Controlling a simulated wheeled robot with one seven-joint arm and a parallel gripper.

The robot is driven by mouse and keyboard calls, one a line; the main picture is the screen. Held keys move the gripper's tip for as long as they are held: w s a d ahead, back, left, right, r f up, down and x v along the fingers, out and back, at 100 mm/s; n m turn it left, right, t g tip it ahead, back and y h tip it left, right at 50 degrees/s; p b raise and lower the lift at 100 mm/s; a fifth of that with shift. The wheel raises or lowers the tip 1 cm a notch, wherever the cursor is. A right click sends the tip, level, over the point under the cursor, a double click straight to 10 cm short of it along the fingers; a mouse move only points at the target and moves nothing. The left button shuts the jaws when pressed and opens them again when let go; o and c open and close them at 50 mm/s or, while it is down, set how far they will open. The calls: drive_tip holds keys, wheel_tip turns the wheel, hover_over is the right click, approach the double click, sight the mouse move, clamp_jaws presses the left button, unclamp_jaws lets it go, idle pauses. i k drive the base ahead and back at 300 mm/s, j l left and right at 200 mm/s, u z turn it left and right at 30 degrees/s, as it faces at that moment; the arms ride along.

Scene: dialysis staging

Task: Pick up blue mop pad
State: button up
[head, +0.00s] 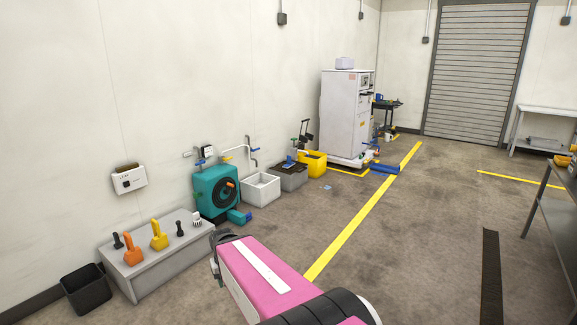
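A long blue object (384,168) lies low on the floor at the right foot of the white cabinet, by the yellow line. It may be the blue mop pad, but it is too small to tell. A smaller flat blue piece (327,187) lies on the floor in front of the yellow bucket, and another blue patch (289,161) shows on the grey bin. I cannot tell which of these is the mop pad. My pink arm fills the bottom middle, well short of them all.
A grey bench (160,262) and black bin (86,290) stand nearer. A table (562,208) stands right. The middle floor is clear.

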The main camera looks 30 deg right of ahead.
sight(290, 163)
drive_tip(key=i+l+z, duration=0.65)
drive_tip(key=i, duration=0.2)
drive_tip(key=i+z, duration=0.35)
drive_tip(key=i, duration=0.15)
drive_tip(key=i+l+z, duration=0.1)
drive_tip(key=i+z, duration=0.2)
drive_tip(key=i, duration=0.15)
drive_tip(key=i+z, duration=0.2)
drive_tip(key=i, duration=0.7)
drive_tip(key=i+j+z, duration=0.2)
drive_tip(key=i, duration=0.75)
drive_tip(key=i+u, duration=0.3)
drive_tip(key=i, duration=0.2)
drive_tip(key=i+l+u, duration=0.3)
drive_tip(key=i, duration=0.25)
drive_tip(key=i+j+u, duration=0.2)
drive_tip(key=i+u, duration=0.65)
drive_tip(key=i, duration=0.15)
